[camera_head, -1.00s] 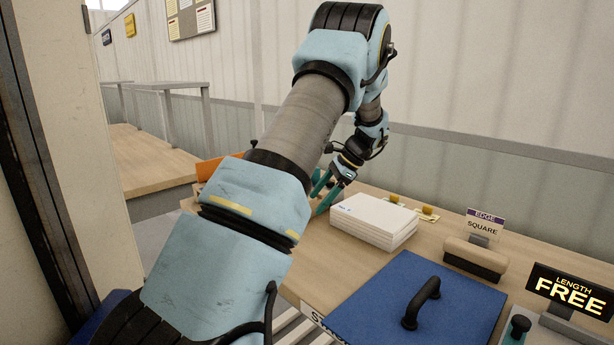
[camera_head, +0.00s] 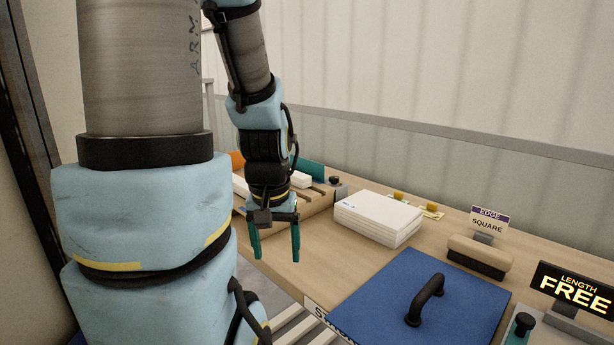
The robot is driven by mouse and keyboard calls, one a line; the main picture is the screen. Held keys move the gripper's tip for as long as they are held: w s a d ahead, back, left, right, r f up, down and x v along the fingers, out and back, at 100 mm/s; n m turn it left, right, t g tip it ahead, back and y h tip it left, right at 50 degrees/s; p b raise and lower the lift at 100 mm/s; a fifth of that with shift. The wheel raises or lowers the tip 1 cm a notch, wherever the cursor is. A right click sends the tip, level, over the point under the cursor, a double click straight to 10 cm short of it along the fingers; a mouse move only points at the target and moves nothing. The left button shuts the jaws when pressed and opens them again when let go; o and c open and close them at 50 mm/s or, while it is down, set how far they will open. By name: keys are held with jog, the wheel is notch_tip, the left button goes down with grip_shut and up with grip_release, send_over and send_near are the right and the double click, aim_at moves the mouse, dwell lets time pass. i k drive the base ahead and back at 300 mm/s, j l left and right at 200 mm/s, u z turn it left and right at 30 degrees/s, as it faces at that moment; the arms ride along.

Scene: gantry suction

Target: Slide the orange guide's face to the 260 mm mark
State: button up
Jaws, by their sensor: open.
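The orange guide (camera_head: 237,159) shows only as a small orange patch behind my arm at the left end of the bench; most of it is hidden. I cannot read any scale or 260 mm mark. My gripper (camera_head: 275,250) has two teal fingers pointing down, apart from each other, with nothing between them. It hangs over the front left part of the wooden bench, in front of and to the right of the orange patch and left of the white stack.
A white stack (camera_head: 378,217) sits on the bench (camera_head: 330,270). A blue board with a black handle (camera_head: 424,300) lies in front. A brown block (camera_head: 480,257), an "EDGE SQUARE" sign (camera_head: 488,220) and a "LENGTH FREE" sign (camera_head: 572,290) stand at right. A teal strip (camera_head: 312,169) lies behind my gripper.

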aim_at(237, 160)
jog(key=i+j, duration=0.15)
jog(key=j, duration=0.25)
jog(key=i+j+u, duration=0.1)
jog(key=j, duration=0.3)
jog(key=i+j, duration=0.4)
jog(key=j, duration=0.35)
jog(key=i+j+u, duration=0.3)
jog(key=i+j, duration=0.85)
jog(key=i, duration=0.15)
